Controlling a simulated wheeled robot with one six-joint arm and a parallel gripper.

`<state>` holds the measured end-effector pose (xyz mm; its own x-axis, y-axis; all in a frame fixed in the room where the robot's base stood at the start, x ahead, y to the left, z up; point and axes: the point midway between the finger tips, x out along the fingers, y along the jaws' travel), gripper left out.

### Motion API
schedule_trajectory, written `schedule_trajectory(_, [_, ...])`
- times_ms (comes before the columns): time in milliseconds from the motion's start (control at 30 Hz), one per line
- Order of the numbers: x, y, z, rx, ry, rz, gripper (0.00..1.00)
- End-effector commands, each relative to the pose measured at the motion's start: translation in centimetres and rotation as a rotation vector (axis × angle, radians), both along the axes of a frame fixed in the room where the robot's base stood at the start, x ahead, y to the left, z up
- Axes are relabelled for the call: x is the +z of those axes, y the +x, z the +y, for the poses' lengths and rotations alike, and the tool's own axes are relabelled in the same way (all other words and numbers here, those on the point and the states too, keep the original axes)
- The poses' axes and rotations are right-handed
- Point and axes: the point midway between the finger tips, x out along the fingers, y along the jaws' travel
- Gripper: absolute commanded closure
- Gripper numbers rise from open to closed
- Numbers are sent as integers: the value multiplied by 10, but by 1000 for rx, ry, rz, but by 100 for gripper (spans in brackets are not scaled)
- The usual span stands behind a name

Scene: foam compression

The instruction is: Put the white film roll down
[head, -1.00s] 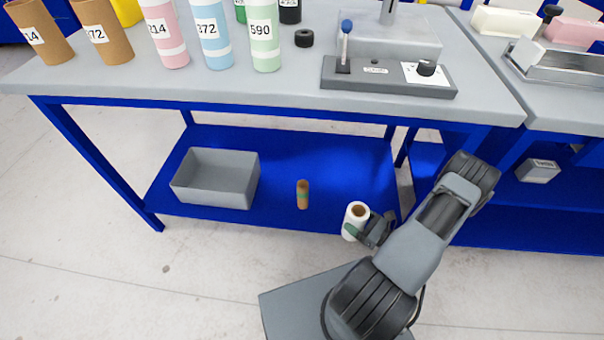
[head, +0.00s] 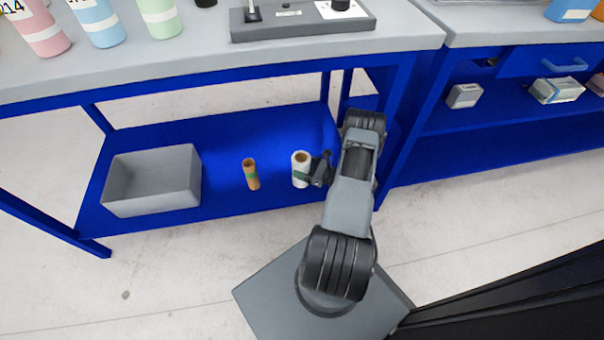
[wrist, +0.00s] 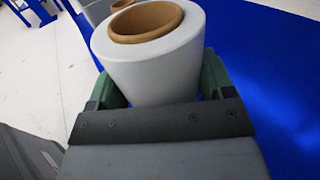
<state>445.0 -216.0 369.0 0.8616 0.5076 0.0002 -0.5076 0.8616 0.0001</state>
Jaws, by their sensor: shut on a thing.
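The white film roll (head: 301,160) with a brown core stands upright at the right part of the blue lower shelf (head: 225,135) in the head view. My gripper (head: 303,177) reaches it from the right and is shut around its side. In the wrist view the roll (wrist: 150,55) fills the space between the two green fingers (wrist: 160,88) of my gripper, its open core facing up. Its bottom end is hidden in the wrist view, and I cannot tell whether it touches the shelf.
A brown roll with a green band (head: 251,174) stands left of the film roll on the shelf. A grey bin (head: 150,205) sits farther left. The grey tabletop (head: 215,52) is above, with a blue table leg (head: 400,120) to the right of my arm.

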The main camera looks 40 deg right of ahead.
Motion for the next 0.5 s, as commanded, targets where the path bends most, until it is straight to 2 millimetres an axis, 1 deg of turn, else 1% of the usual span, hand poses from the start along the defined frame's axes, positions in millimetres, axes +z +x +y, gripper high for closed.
schedule_trajectory(167, [-6, 4, -2, 1, 0, -1, 61])
schedule_trajectory(267, [-16, 10, -4, 1, 0, -1, 61])
schedule_trajectory(400, [-38, 8, -3, 0, 1, 0, 61])
schedule_trajectory(500, [-42, 8, -4, 0, 0, -1, 61])
